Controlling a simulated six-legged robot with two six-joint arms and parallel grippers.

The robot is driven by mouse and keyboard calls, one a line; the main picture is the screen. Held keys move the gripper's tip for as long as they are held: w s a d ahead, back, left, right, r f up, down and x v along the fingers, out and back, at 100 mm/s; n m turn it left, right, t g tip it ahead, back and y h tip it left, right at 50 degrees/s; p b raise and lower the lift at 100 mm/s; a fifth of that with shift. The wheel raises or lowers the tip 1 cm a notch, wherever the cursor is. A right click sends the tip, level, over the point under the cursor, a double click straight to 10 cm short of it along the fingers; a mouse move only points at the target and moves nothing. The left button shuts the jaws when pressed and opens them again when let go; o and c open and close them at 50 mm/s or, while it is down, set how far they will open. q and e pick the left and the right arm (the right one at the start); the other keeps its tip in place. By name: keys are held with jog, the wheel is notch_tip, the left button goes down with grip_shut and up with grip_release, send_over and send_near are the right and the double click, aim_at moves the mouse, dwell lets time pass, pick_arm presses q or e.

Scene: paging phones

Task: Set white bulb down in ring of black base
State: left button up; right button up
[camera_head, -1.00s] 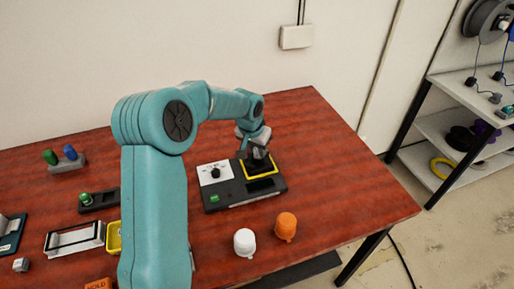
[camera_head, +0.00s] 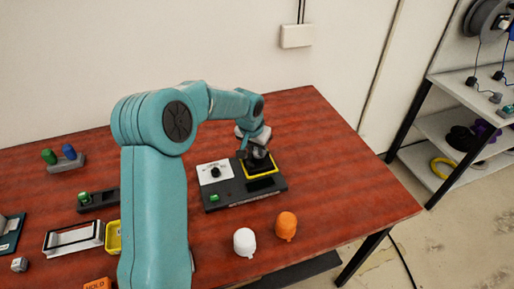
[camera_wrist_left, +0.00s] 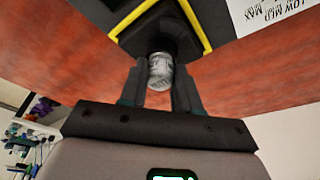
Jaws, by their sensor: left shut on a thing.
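My left gripper (camera_head: 257,151) is over the yellow-edged square of the black device on the table. In the left wrist view the gripper (camera_wrist_left: 158,75) is shut on a pale, marked cylinder, apparently the white bulb (camera_wrist_left: 160,69). A dark, flared piece, apparently the black base (camera_wrist_left: 160,37), shows right at the bulb's far end, inside the yellow edging. Whether the bulb touches it or sits in its ring cannot be told, because the fingers and the dark piece hide the contact. My right gripper is not in view.
The black device (camera_head: 238,197) has a white dial panel and a green button. A white dome (camera_head: 244,242) and an orange dome (camera_head: 286,226) stand in front of it. A yellow tray (camera_head: 113,237) is at left. Bare tabletop lies right of the device.

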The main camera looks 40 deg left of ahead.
pick_arm(q)
jog(key=shift+f, duration=0.15)
jog(key=o, duration=1.4)
jog(key=shift+r+p, duration=1.9)
jog(key=shift+r, duration=1.1)
jog(key=shift+f, duration=0.1)
